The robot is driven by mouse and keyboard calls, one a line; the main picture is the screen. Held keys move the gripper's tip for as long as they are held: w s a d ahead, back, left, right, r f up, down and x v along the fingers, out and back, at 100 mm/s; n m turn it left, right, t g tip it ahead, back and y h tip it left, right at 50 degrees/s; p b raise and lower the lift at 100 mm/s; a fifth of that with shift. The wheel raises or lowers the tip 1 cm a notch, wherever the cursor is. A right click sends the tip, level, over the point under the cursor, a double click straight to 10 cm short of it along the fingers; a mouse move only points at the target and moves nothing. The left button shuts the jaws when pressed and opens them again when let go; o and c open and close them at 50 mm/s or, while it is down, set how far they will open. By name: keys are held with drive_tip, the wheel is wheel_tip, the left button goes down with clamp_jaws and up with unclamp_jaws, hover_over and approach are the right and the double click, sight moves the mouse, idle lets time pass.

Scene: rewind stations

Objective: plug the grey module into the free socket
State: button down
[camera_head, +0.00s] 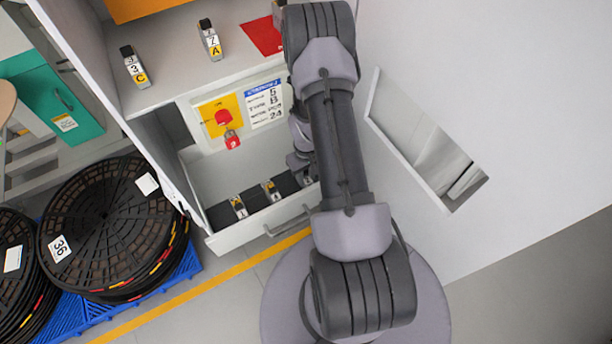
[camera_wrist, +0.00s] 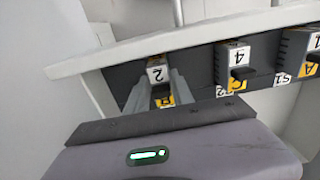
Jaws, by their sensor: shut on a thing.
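In the wrist view, a grey module (camera_wrist: 158,72) with a "2" label and a yellow "B" label stands between the fingers of my gripper (camera_wrist: 160,92). My gripper is shut on it, close to the dark socket row (camera_wrist: 200,72). The module is in line with the seated modules to its right, one (camera_wrist: 236,56) marked "4" and "C". I cannot tell how deep it sits. In the head view, my gripper (camera_head: 299,160) is low over the right end of the open drawer (camera_head: 250,236), largely hidden by my arm.
Two modules (camera_head: 238,207) (camera_head: 271,190) sit in the drawer's row. Modules labelled C (camera_head: 133,68) and A (camera_head: 210,40) stand on the counter by a red patch (camera_head: 262,35). A red knob (camera_head: 223,117) is on the front panel. Black reels (camera_head: 105,225) stand at left.

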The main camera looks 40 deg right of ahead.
drive_tip(key=shift+f, duration=0.2)
drive_tip(key=c, duration=1.1)
unclamp_jaws()
drive_tip(key=shift+r, duration=0.15)
drive_tip(key=w+a+r+t+p, duration=0.1)
drive_tip(key=w+r+p, duration=0.1)
drive_tip(key=r, duration=0.8)
drive_tip(key=w+a+r+p, duration=0.1)
drive_tip(key=a+r+p, duration=0.15)
drive_tip(key=r, duration=0.85)
drive_tip(key=a+r+t, duration=0.1)
drive_tip(key=a+r, duration=0.4)
drive_tip(key=r, duration=0.3)
drive_tip(key=a+r+t, duration=0.1)
drive_tip(key=a+r, duration=0.3)
drive_tip(key=r, duration=0.3)
drive_tip(key=s+a+r+m+t+y, duration=0.1)
drive_tip(key=s+a+r+t+y, duration=0.1)
drive_tip(key=s+a+r, duration=1)
drive_tip(key=shift+s+a+r+m+t, duration=0.3)
drive_tip(key=shift+s+a+r+t, duration=0.1)
drive_tip(key=shift+s+a, duration=0.85)
